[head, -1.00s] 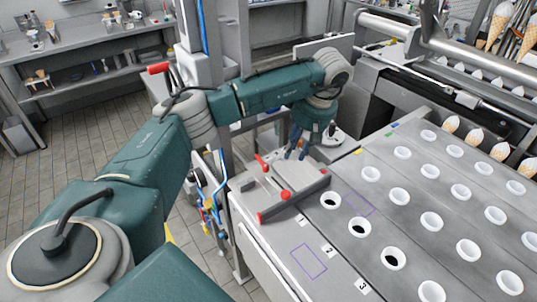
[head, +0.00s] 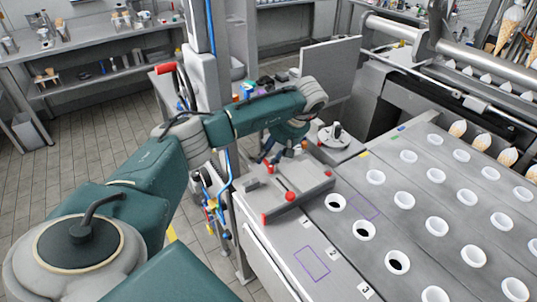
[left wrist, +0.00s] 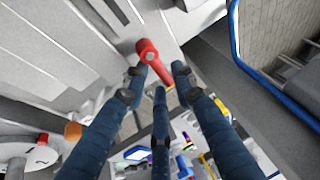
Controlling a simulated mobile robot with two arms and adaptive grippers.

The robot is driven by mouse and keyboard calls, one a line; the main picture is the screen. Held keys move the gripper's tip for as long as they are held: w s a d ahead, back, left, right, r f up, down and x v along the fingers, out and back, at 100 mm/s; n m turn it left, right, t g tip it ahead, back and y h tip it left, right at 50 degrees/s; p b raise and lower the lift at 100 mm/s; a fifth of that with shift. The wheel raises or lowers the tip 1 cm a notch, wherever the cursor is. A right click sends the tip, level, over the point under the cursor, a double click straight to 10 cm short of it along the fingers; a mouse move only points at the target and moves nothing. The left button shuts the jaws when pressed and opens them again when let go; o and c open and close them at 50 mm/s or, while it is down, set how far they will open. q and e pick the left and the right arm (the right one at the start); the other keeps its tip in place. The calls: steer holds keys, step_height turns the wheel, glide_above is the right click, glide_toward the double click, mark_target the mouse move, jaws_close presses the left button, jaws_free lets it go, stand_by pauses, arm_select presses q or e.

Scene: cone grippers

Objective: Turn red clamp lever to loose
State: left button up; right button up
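The red clamp lever (left wrist: 150,57) shows in the left wrist view between the fingertips of my left gripper (left wrist: 157,76). Its round end has a grey bolt and its arm slants down to the right. I see gaps beside it, so the fingers look open around it; contact is not clear. In the head view my left gripper (head: 268,158) is just over the far left part of the grey clamp plate (head: 303,180), and it partly hides the lever there. Red knobs sit at the plate's near corner and right end. My right gripper is not in view.
A steel table (head: 425,215) with rows of white-rimmed holes lies to the right of the plate. A round white piece (head: 335,137) stands close to the gripper's right.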

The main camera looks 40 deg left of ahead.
arm_select(q)
steer(key=shift+c, duration=0.2)
jaws_close()
